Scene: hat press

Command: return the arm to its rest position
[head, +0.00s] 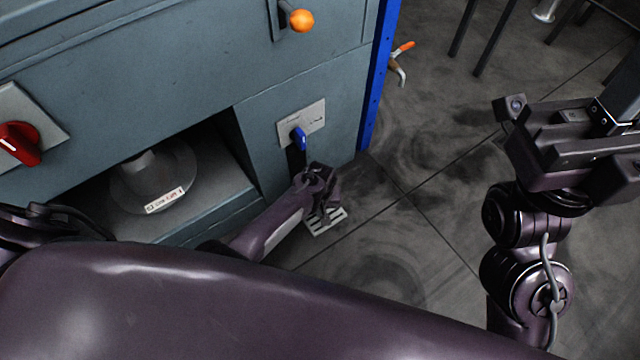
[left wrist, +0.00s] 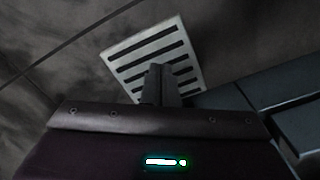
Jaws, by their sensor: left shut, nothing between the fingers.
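My left arm reaches across the front of the grey-blue machine (head: 190,75). My left gripper (head: 322,200) is low in front of the machine's right part, just below a blue-handled switch (head: 299,138). In the left wrist view its dark fingers (left wrist: 160,85) are together with nothing between them. They overlap a pale slotted plate (left wrist: 155,50) in that view; I cannot tell whether they touch it. My right arm stands at the right, and its gripper (head: 580,140) is raised over the floor, its fingers not clear.
A grey hat-shaped piece (head: 155,180) with a label sits in the machine's open bay. A red knob (head: 20,143) and an orange ball knob (head: 301,20) stick out of the front. A blue post (head: 378,80) edges the machine. Floor to the right is mostly clear.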

